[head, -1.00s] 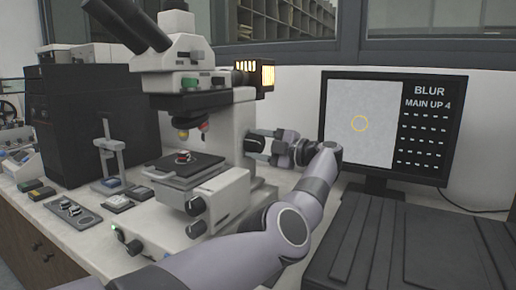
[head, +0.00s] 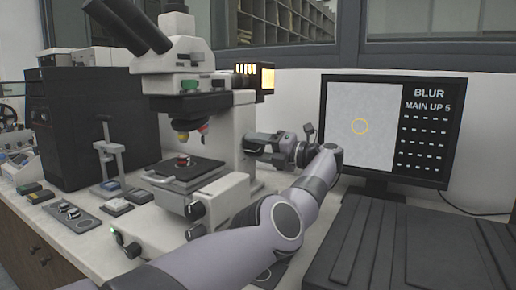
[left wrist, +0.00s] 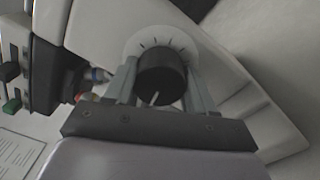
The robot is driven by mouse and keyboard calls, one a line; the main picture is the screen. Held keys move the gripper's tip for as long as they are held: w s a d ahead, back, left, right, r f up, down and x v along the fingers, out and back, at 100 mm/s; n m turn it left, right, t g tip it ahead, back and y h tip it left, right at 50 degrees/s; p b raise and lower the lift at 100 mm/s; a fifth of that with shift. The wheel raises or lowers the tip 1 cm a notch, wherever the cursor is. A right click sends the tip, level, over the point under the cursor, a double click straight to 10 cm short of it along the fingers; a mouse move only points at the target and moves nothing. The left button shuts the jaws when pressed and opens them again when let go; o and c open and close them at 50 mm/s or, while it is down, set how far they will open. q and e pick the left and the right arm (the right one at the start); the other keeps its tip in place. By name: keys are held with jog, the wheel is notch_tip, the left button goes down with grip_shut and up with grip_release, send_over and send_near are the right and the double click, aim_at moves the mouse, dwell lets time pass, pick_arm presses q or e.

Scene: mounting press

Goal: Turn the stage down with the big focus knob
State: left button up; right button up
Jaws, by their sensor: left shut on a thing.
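The microscope (head: 228,115) stands on the bench, with its dark stage (head: 205,166) below the objectives and a small red-and-dark sample (head: 183,160) on it. My left gripper (head: 258,143) is at the right side of the microscope body, where the knob is hard to see in the head view. In the left wrist view, the big focus knob (left wrist: 162,78) is black with a white mark, in front of a pale dial with tick marks. The two fingers of my left gripper (left wrist: 163,85) are closed on its sides. My right gripper is out of view.
The monitor (head: 440,165) reads "BLUR" and "MAIN UP 5", with a yellow ring on a grey picture. Lower knobs (head: 195,210) sit on the microscope base. A dark ribbed surface (head: 420,245) is at the right front. A black box (head: 100,125) stands at left.

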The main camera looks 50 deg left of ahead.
pick_arm(q)
jog(key=shift+f+n, duration=0.15)
jog(key=shift+n, duration=0.25)
jog(key=o, duration=1)
jog(key=shift+o, duration=0.2)
jog(key=shift+r, duration=0.2)
